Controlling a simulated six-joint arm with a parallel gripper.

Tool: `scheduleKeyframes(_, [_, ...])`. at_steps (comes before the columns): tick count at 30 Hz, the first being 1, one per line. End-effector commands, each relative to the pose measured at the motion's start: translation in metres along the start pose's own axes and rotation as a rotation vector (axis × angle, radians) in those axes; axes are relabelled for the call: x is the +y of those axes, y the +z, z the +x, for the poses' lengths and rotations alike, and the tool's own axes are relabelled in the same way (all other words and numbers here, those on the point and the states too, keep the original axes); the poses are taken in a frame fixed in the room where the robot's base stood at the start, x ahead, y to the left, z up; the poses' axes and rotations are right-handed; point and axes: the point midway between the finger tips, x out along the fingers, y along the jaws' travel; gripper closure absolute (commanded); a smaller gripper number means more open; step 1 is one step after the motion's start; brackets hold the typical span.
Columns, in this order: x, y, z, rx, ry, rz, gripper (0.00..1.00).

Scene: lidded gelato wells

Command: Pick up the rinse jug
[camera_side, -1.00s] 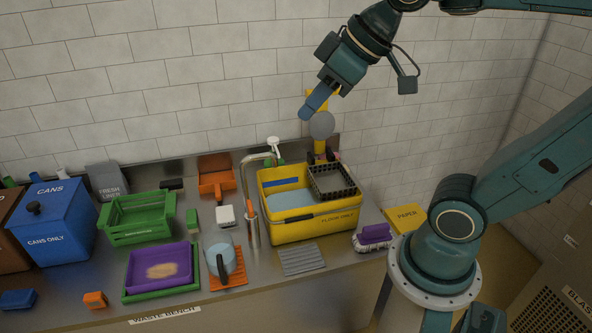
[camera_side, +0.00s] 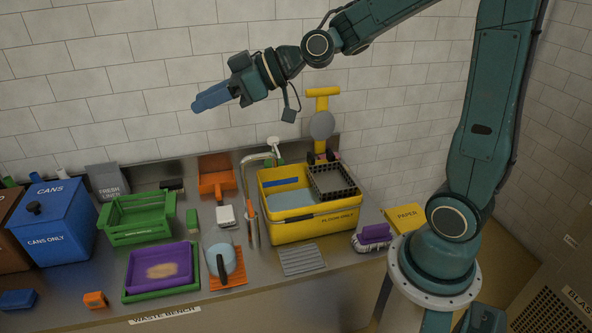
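The rinse jug (camera_side: 229,256) looks to be the pale blue, see-through jug with a dark handle. It stands upright on an orange ribbed mat (camera_side: 228,282) at the front middle of the bench. My gripper (camera_side: 208,98), with blue fingers, is high above the bench, up and slightly left of the jug and well apart from it. The fingers point left and slightly down. They overlap in this view, so the gap between them is hidden. Nothing held shows at their tips.
A purple tray (camera_side: 160,268) lies left of the jug, with a green crate (camera_side: 138,220) behind. A grey ribbed mat (camera_side: 302,260) is bare. The air between gripper and bench looks clear.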

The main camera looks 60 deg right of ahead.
Motion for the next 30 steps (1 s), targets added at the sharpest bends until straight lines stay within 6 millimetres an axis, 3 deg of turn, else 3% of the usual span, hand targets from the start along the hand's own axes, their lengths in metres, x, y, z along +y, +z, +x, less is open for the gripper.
scheduleKeyframes(15, [0.003, 0.113, 0.045, -0.01, -0.003, 0.01, 0.74])
scheduleKeyframes(30, [0.007, 0.204, 0.082, -0.009, -0.001, 0.008, 0.74])
